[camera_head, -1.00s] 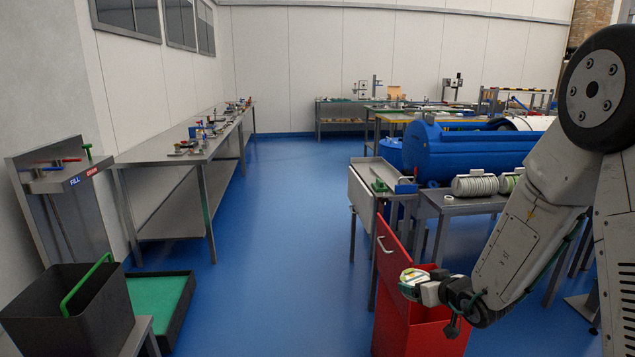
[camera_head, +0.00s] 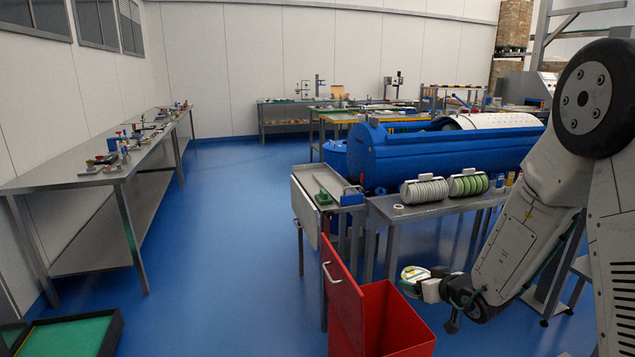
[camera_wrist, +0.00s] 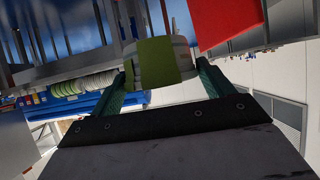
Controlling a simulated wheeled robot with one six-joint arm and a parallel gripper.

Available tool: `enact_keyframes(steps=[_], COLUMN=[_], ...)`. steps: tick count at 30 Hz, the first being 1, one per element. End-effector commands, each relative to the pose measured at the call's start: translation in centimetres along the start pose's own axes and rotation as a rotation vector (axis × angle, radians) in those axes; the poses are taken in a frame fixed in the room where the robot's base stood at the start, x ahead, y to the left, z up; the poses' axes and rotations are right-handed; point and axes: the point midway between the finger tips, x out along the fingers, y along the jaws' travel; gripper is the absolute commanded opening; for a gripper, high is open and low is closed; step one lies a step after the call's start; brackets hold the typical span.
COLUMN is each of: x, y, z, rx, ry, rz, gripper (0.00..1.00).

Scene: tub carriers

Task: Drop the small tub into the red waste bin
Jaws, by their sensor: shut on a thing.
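The small tub (camera_head: 412,279) is white with a yellow-green label and is held at the end of my arm. In the wrist view the tub (camera_wrist: 160,63) sits between the two green fingers of my gripper (camera_wrist: 163,80). My gripper (camera_head: 428,287) is shut on it. The red waste bin (camera_head: 396,325) stands on the floor, its lid (camera_head: 343,297) raised on the left side. A red panel (camera_wrist: 226,18) shows beside the tub in the wrist view.
A steel table with a blue-edged tray (camera_head: 325,190) stands behind the bin. A bench (camera_head: 410,209) with hose coils stands near a large blue tank (camera_head: 440,155). Blue floor (camera_head: 220,260) is clear to the left, up to a long workbench (camera_head: 90,180).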

Motion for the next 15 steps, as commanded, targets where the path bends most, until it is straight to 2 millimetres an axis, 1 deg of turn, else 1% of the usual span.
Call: enact_keyframes(steps=[1,2,5,6,7,8,9,12,15], x=[1.6,2.8,7.5,9.5,11.1,12.6,14.6,18.8,22.1], y=[0.3,0.5,1.1,1.3,1.4,1.5,1.7,2.1,2.5], z=[0.0,-0.1,-0.1,-0.1,0.1,0.3,0.7,1.7,2.9], rx=[-0.006,-0.010,-0.032,-0.043,-0.051,-0.059,-0.069,-0.096,-0.118], ry=[0.001,0.003,0.008,0.010,0.010,0.011,0.010,0.007,0.003], rz=[-0.015,-0.027,-0.076,-0.099,-0.115,-0.131,-0.153,-0.197,-0.230], gripper=[0.48,0.48,0.48,0.48,0.48,0.48,0.48,0.48,0.48])
